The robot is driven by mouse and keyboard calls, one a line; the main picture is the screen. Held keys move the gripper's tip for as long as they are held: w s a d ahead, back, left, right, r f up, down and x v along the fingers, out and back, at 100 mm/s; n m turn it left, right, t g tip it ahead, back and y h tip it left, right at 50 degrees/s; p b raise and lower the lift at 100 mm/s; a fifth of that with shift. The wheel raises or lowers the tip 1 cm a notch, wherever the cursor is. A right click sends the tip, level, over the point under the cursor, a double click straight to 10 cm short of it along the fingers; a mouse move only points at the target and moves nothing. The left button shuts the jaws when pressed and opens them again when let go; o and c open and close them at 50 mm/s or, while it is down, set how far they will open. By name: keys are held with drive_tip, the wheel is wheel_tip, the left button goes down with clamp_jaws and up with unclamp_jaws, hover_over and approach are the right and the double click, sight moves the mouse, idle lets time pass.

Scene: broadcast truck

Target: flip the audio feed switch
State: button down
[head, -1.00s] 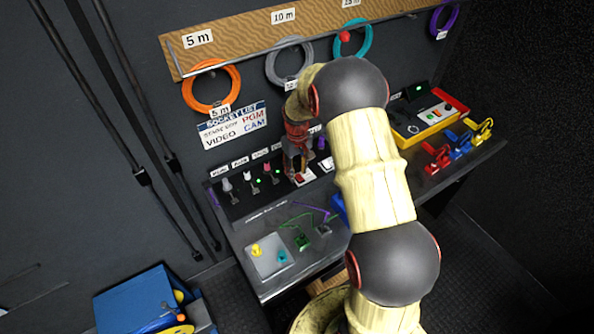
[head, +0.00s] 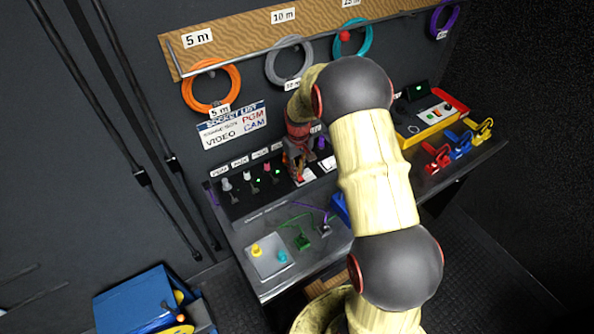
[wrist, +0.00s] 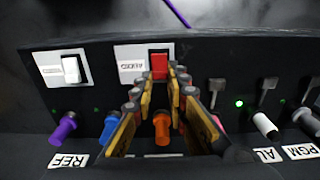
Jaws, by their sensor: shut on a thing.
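The audio feed switch is a red rocker (wrist: 159,62) on a white plate labelled AUDIO (wrist: 131,60), upside down in the wrist view. It is set in the black panel. My gripper (wrist: 170,78) is at the red rocker, its yellow-padded fingers converging on it and shut on it. The fingertips partly cover the plate's lower right. In the head view my gripper (head: 297,160) is at the panel, mostly hiding the rocker, with part of the white plate (head: 308,174) showing below it.
A white rocker labelled VIDEO (wrist: 75,68) sits beside the audio switch. Purple (wrist: 62,130), blue (wrist: 110,127) and orange (wrist: 161,128) plugs stand close to the fingers. Toggles with green lights (wrist: 239,103) are to the right. A grey pad (head: 266,265) lies on the desk.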

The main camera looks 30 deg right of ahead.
drive_tip(key=t+b, duration=0.2)
drive_tip(key=shift+s+f+b, duration=0.1)
drive_tip(key=shift+s+b, duration=0.25)
drive_tip(key=shift+b, duration=0.05)
drive_tip(key=shift+s+t+b, duration=0.15)
drive_tip(key=shift+t+b, duration=0.55)
drive_tip(key=shift+b, duration=0.3)
drive_tip(key=shift+r, duration=0.2)
drive_tip(key=c, duration=1.8)
unclamp_jaws()
drive_tip(key=shift+o, duration=0.2)
drive_tip(key=shift+r, duration=0.1)
drive_tip(key=v, duration=1.2)
